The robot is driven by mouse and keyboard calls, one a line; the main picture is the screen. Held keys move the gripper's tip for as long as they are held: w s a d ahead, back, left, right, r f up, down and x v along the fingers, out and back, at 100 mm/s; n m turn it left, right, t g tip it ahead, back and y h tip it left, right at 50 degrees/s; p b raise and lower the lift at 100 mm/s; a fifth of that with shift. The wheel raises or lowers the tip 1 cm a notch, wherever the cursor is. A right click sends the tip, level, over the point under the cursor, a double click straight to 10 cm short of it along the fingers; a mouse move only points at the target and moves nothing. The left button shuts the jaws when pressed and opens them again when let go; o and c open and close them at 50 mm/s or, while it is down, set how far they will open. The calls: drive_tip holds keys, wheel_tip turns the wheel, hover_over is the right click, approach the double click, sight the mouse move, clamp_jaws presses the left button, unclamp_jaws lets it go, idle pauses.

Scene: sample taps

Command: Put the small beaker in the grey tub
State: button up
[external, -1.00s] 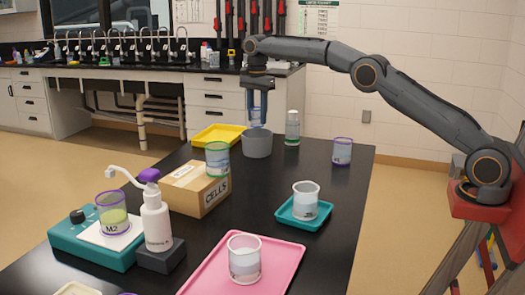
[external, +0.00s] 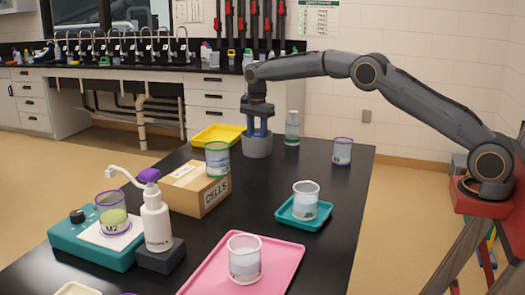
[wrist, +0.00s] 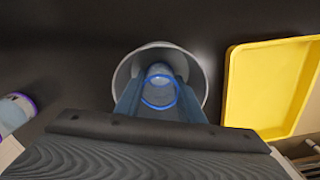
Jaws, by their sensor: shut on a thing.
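The small beaker (wrist: 160,88) is clear with a blue rim. It is between the fingers of my gripper (wrist: 160,100), which is shut on it. The grey tub (external: 257,147) stands on the black bench near its far end. It also shows in the wrist view (wrist: 197,62), with the beaker within the outline of its opening. In the external view my gripper (external: 257,128) points down with its fingertips in the tub's mouth. The beaker is hidden there behind the tub wall. I cannot tell whether it touches the tub floor.
A yellow tray (external: 217,134) lies just left of the tub. A green-rimmed beaker (external: 217,158) sits on the cardboard box (external: 203,194) in front. A purple-rimmed beaker (external: 342,151) stands farther right.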

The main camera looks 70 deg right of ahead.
drive_tip(key=shift+f, duration=0.1)
drive_tip(key=o, duration=1)
wheel_tip(320, 180, up, 12)
drive_tip(key=shift+r+b, duration=0.1)
drive_tip(key=shift+b, duration=0.75)
